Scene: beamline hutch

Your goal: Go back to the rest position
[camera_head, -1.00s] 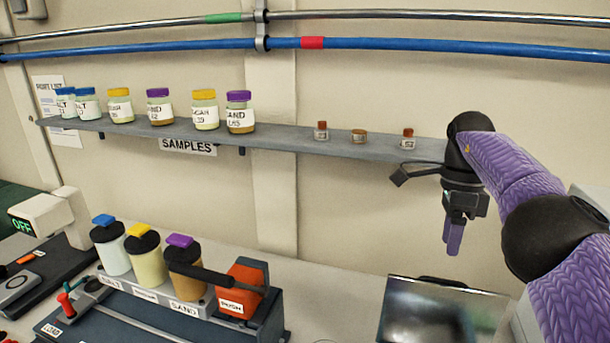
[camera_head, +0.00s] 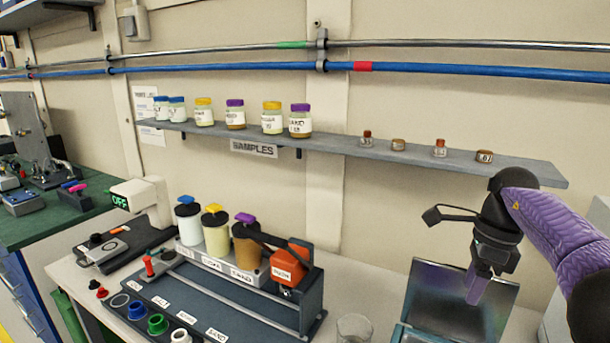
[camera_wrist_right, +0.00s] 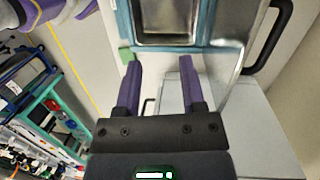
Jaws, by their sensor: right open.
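My right gripper (camera_head: 476,290) hangs at the right of the head view, below the right end of the sample shelf and in front of a metal tray-like box (camera_head: 450,300). In the right wrist view its two purple fingers (camera_wrist_right: 158,75) are apart with nothing between them. The box's blue-rimmed opening (camera_wrist_right: 172,44) lies past the fingertips there. My left gripper shows in neither view.
The SAMPLES shelf (camera_head: 350,149) holds several lidded jars and small vials. Below stands a dispenser with three canisters (camera_head: 216,232) and an orange PUSH block (camera_head: 290,263). A clear glass (camera_head: 354,328) stands at the front. A green bench (camera_head: 50,215) is at left.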

